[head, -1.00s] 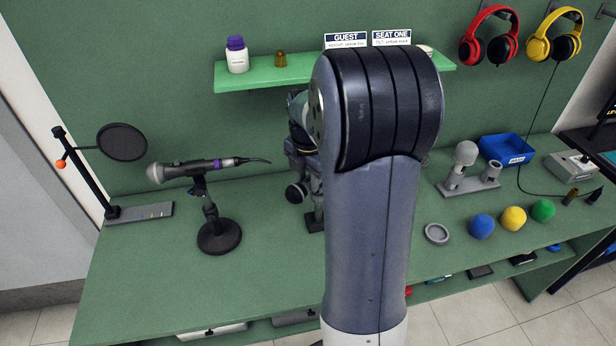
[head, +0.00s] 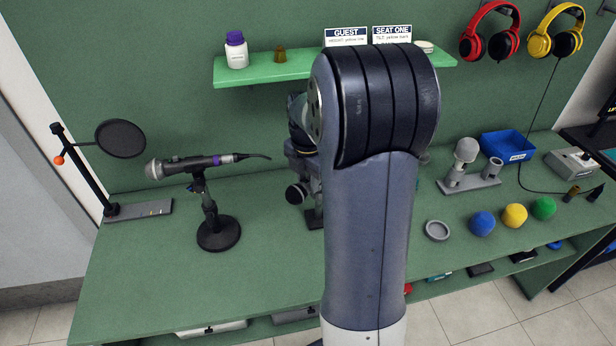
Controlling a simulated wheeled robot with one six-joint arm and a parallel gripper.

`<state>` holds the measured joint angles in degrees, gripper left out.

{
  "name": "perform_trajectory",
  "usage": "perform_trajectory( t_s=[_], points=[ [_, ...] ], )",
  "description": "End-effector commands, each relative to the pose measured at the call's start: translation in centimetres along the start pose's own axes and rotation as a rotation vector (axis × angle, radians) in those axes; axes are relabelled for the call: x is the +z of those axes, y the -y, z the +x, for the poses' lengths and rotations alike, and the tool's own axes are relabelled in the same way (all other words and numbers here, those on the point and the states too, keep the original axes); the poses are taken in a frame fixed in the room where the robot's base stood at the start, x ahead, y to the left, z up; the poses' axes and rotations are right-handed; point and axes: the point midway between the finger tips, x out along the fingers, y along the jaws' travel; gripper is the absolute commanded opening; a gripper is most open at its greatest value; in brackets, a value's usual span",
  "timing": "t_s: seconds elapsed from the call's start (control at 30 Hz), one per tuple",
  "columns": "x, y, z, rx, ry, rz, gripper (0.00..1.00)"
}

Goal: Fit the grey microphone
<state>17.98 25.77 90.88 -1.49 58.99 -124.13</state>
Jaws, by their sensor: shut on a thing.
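My gripper (head: 306,178) is mostly hidden behind my own arm, left of centre over the bench. It is shut on what appears to be the grey microphone. A dark round end with a paler rim (head: 296,193) shows beside the gripper, probably the microphone's head; the rest is hidden. A dark stand base (head: 314,219) shows partly on the bench just below; I cannot tell whether microphone and stand touch. At left, another microphone (head: 190,164) with a grey head and purple band lies nearly level in a black desk stand (head: 219,233).
A pop filter (head: 120,139) stands far left. At right are a two-cup holder (head: 484,184) with one pale-headed microphone (head: 467,150), a blue tray (head: 505,158), a grey ring (head: 437,230) and coloured foam balls (head: 482,223). A green shelf (head: 268,71) is behind. The front-left bench is clear.

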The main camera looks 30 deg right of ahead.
Motion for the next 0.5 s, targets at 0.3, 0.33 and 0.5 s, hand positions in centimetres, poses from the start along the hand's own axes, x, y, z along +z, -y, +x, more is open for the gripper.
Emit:
perform_trajectory(
  t_s=[0.3, 0.33, 0.5],
  points=[
    [-0.1, 0.1, 1.0, 0.000, 0.000, 0.000, 0.08],
    [-0.1, 0.1, 1.1, 0.000, 0.000, 0.000, 0.08],
    [-0.1, 0.1, 1.6, 0.000, 0.000, 0.000, 0.08]
  ],
)
